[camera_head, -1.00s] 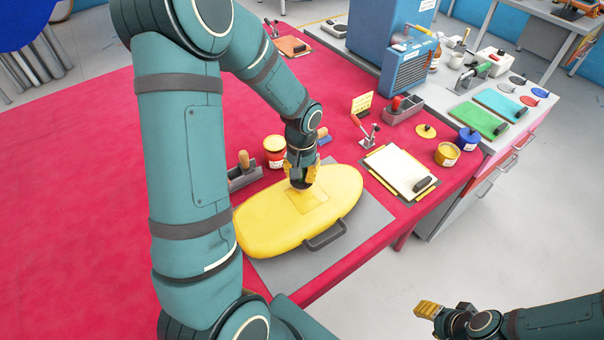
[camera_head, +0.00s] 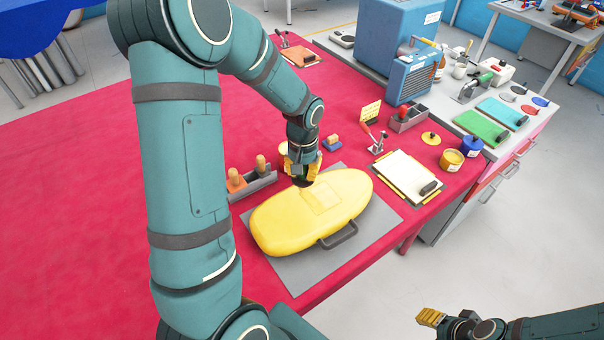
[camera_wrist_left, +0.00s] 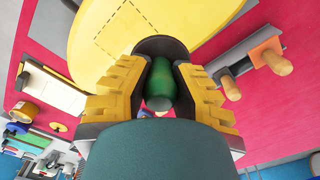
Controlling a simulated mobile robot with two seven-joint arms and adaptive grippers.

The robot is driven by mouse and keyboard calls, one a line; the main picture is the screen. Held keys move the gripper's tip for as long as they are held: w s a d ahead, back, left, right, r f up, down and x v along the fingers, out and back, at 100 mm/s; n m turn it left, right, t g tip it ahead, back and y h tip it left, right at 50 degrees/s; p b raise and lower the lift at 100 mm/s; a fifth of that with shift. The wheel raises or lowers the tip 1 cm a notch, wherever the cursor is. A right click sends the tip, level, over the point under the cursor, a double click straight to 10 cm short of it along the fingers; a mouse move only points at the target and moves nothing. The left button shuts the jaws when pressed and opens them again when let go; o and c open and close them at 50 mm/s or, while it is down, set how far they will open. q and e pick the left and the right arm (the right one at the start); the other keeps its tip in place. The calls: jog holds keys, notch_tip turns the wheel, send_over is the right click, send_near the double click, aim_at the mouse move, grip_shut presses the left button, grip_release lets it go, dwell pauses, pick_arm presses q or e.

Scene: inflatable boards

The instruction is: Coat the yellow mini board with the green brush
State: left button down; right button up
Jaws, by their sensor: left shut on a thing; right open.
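The yellow mini board (camera_head: 280,225) lies on a grey mat, with a dashed square on its top and a dark handle on its near side. The board also shows in the left wrist view (camera_wrist_left: 215,18). My right gripper (camera_head: 432,317) is open and empty, off the table at the lower right.
A grey holder (camera_head: 262,184) with wooden-handled tools stands left of the board. The red table (camera_head: 80,220) is clear on the left.

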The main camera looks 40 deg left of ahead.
pick_arm(q)
jog(key=shift+r+p, duration=0.9)
jog(key=shift+r, duration=0.65)
jog(key=shift+f, duration=0.1)
